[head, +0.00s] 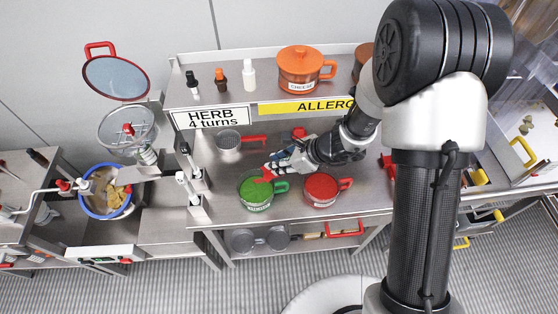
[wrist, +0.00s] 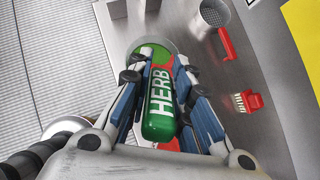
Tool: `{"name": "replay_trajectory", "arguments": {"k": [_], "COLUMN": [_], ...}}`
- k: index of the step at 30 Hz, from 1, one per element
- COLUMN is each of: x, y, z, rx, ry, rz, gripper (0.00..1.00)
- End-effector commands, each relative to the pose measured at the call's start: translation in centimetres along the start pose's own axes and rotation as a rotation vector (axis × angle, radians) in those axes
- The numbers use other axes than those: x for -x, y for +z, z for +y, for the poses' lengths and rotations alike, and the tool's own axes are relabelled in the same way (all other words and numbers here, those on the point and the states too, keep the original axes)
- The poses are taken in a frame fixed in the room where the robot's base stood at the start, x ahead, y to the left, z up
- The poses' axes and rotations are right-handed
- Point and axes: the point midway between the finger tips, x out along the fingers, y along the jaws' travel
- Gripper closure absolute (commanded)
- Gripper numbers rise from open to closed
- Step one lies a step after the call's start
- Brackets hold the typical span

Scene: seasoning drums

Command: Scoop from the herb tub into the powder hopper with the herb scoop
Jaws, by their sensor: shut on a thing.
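The herb tub (head: 256,206), green with a green handle and filled with green herb, stands near the front of the steel table. My gripper (head: 270,169) is just above and behind it in the head view. In the wrist view my gripper (wrist: 160,105) is shut on the green handle of the herb scoop (wrist: 160,106), marked HERB. The scoop's bowl is hidden, so I cannot tell whether it touches the herb. The round grated funnel (head: 128,128) at the left, with a red knob, looks like the powder hopper.
A red tub (head: 322,188) stands close to the right of the herb tub. A sieve with a red handle (head: 229,141) lies behind. An orange pot (head: 303,66) and small bottles (head: 220,79) stand on the upper shelf. A blue-rimmed drum (head: 124,205) is at the left.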

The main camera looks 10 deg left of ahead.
Motion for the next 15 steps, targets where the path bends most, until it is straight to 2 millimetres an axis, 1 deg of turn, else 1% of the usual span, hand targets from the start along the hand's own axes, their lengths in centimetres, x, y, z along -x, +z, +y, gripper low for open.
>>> {"name": "replay_trajectory", "arguments": {"k": [5, 15], "x": [-0.6, -4.2], "y": [0.1, -0.2], "z": [0.0, 0.1], "rx": [0.001, 0.002], "ry": [0.002, 0.005], "rz": [0.024, 0.163], "gripper": [1.00, 1.00]}}
